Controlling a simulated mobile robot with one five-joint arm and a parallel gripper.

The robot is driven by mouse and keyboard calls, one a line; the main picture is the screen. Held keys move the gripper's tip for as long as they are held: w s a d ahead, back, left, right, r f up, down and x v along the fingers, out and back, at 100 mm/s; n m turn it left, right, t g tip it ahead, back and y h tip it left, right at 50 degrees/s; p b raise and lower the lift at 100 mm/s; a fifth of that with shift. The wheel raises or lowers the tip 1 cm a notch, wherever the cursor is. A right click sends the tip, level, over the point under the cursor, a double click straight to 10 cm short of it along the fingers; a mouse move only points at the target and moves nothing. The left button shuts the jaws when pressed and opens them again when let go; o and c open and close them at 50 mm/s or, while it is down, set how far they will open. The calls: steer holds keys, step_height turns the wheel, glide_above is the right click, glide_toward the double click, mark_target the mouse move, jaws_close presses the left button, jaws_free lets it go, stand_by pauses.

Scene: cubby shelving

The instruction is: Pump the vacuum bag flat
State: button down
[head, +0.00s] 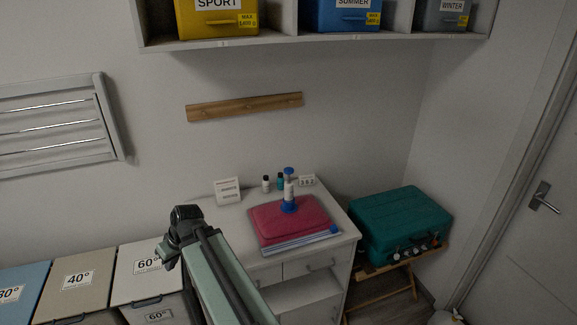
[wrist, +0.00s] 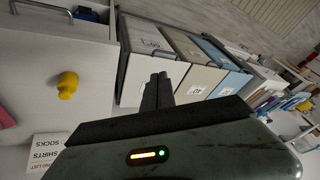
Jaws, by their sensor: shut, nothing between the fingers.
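The vacuum bag (head: 283,222) is a red-pink, puffed-looking bag lying on the white cabinet top in the head view. A clear striped edge with a blue slider end runs along its front. A blue and white pump (head: 289,190) stands upright on the bag, with a blue base and blue top. My gripper (head: 168,260) is left of the cabinet, over the laundry bins and apart from the bag and pump. In the wrist view my gripper (wrist: 157,90) is shut and empty. A small pink patch at that view's left edge may be the bag.
Lidded bins, including a white one (head: 150,270), stand left of the cabinet (head: 345,240). Small bottles (head: 266,184) and cards stand behind the bag. A teal case (head: 400,222) sits on a wooden stand at right. A cubby shelf (head: 300,43) hangs above. A yellow knob-like thing (wrist: 67,85) shows in the wrist view.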

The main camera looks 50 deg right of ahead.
steer(key=d+r+m+t+h+p, duration=0.1)
steer(key=d+r+t, duration=0.25)
steer(key=d, duration=0.65)
steer(key=d+r+m+t+h, duration=0.15)
steer(key=d+r, duration=0.25)
steer(key=d, duration=0.5)
steer(key=s+d+r+m+h, duration=0.1)
steer(key=s+d+r+h, duration=0.1)
steer(key=s+d, duration=0.3)
steer(key=s+d+r+m+t+h+p, duration=0.1)
steer(key=s+d+r+h, duration=0.2)
steer(key=d, duration=1)
steer(key=s+d+r+m+t+h+p, duration=0.1)
steer(key=s+d+r+h, duration=0.2)
steer(key=s+d+r, duration=0.3)
steer(key=s+d, duration=0.2)
steer(key=d, duration=0.1)
steer(key=shift+d+m, duration=0.25)
steer(key=shift+m, duration=0.1)
